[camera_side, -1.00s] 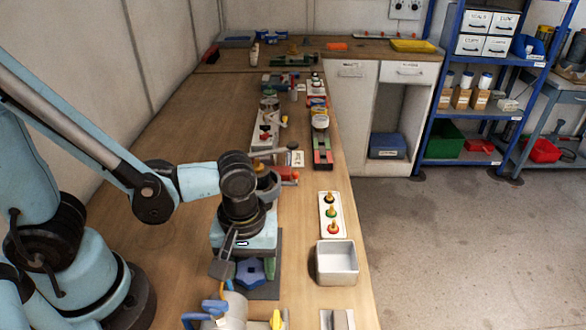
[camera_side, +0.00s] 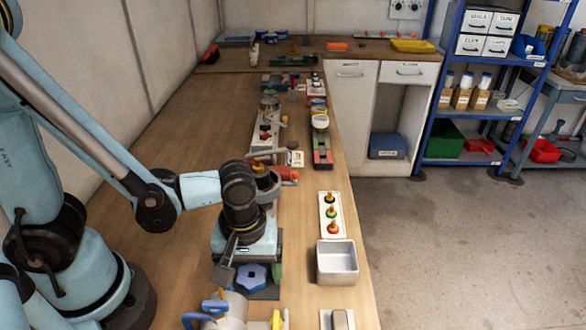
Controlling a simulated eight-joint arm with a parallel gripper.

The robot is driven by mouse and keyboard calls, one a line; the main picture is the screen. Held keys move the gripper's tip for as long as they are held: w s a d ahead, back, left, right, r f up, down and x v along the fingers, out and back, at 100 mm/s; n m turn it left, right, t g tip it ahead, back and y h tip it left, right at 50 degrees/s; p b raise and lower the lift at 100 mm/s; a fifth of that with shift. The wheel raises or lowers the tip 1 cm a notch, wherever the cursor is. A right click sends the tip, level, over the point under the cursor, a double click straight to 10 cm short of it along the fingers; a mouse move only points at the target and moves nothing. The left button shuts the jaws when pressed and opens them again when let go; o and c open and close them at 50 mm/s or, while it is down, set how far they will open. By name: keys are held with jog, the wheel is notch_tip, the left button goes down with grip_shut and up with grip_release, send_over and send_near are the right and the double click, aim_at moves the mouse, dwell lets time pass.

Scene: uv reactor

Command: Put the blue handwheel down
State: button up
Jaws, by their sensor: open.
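The blue handwheel (camera_side: 252,277) is a lobed knob with a small square hole at its centre. It lies at the dark plate on the bench, in the lower middle of the side view. My gripper (camera_side: 238,272) is right above and beside it, with one dark finger showing to the left of the wheel. The gripper is open. The other finger is mostly hidden. I cannot tell whether the wheel touches a finger.
A grey open box (camera_side: 337,262) stands to the right, near the bench edge. A white panel with coloured knobs (camera_side: 331,215) lies behind it. A metal cylinder with blue and yellow handles (camera_side: 230,312) is just in front. Bench space at left is clear.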

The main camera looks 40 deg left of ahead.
jog(key=shift+r, duration=0.1)
jog(key=shift+r, duration=6)
jog(key=w+a+r+m+t, duration=0.1)
jog(key=w+a+m+t, duration=0.6)
jog(key=a+m, duration=0.2)
jog(key=shift+a+r, duration=0.15)
jog(key=shift+a, duration=1.05)
